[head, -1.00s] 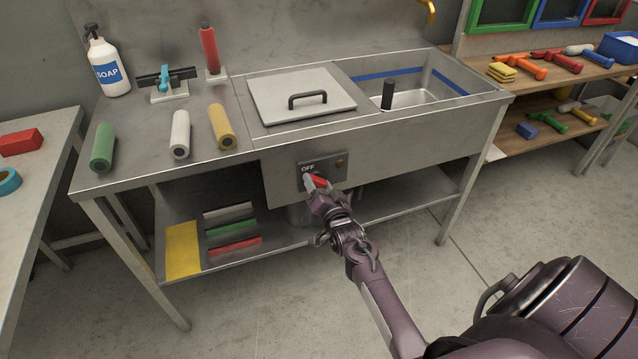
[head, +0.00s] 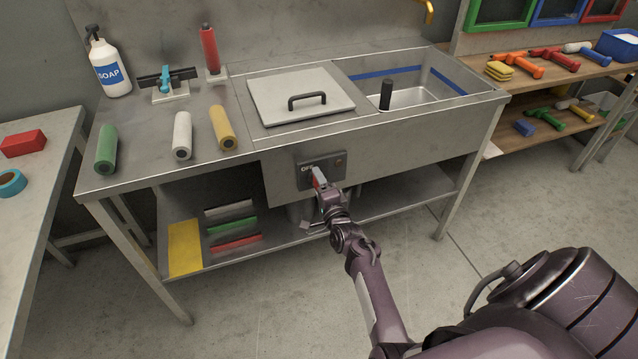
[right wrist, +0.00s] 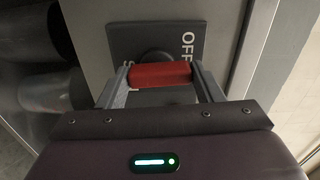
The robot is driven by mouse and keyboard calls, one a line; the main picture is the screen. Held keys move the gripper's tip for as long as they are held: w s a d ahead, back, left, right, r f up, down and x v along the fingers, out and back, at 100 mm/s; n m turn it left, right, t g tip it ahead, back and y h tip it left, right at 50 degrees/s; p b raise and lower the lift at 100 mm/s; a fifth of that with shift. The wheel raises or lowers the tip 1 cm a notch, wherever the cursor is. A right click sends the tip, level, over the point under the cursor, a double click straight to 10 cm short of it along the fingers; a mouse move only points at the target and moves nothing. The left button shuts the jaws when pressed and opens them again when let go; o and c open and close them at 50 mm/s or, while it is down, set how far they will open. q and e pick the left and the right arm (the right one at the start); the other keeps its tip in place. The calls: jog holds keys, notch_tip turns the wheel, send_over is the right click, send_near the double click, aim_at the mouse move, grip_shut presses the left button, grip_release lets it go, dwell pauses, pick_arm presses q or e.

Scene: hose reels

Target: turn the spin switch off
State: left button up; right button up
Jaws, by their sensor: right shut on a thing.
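The spin switch is a dark panel (head: 330,164) on the sink unit's front, with an "OFF" label at its upper left and a small round lamp at its right. Its red handle (head: 317,178) stands roughly upright in the head view. My right gripper (head: 320,181) is at the panel and partly covers the handle. In the right wrist view, my right gripper (right wrist: 158,82) is shut on the red handle (right wrist: 160,75), one finger at each end. Part of a second label is hidden by a finger. My left gripper is not in view.
Above the panel are a lidded basin (head: 300,94) and an open basin (head: 408,97). A lower shelf (head: 400,195) runs beneath. The floor in front is clear.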

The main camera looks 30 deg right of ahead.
jog(key=shift+m, duration=0.3)
dwell(0.4)
jog(key=o, duration=1)
jog(key=p+v, duration=0.5)
jog(key=v, duration=0.3)
jog(key=shift+d, duration=0.1)
jog(key=shift+w, duration=0.1)
